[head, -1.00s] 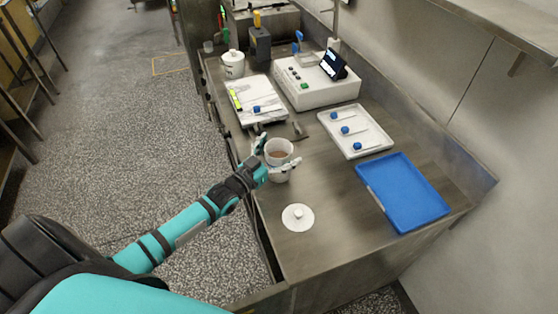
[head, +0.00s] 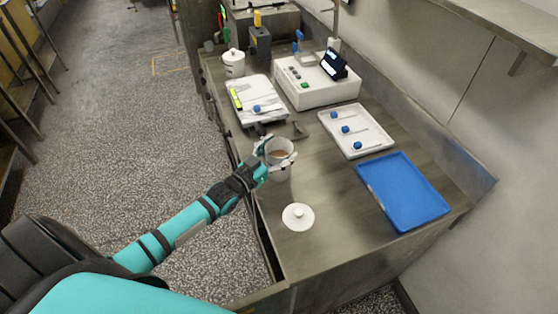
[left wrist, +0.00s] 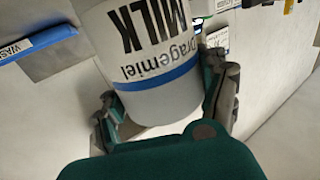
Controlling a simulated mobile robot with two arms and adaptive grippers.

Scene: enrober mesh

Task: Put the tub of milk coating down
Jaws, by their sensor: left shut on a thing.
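The tub of milk coating (head: 280,171) is a white open tub with brown contents, over the left part of the steel bench. My left gripper (head: 277,161) is shut around its sides, and the tub looks upright. I cannot tell whether its base touches the bench. In the left wrist view the tub (left wrist: 155,55) shows upside-down "MILK" lettering and a blue band between the two fingers (left wrist: 168,108). A white round lid with a knob (head: 298,217) lies on the bench in front of the tub. My right gripper is not in view.
A blue tray (head: 430,208) and a white tray (head: 361,118) with several blue-ended tools lie to the right. Behind stand a white device with a screen (head: 310,88), a marble slab (head: 262,88) and a lidded white tub (head: 233,63). Bare bench (head: 335,200) lies right of the lid.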

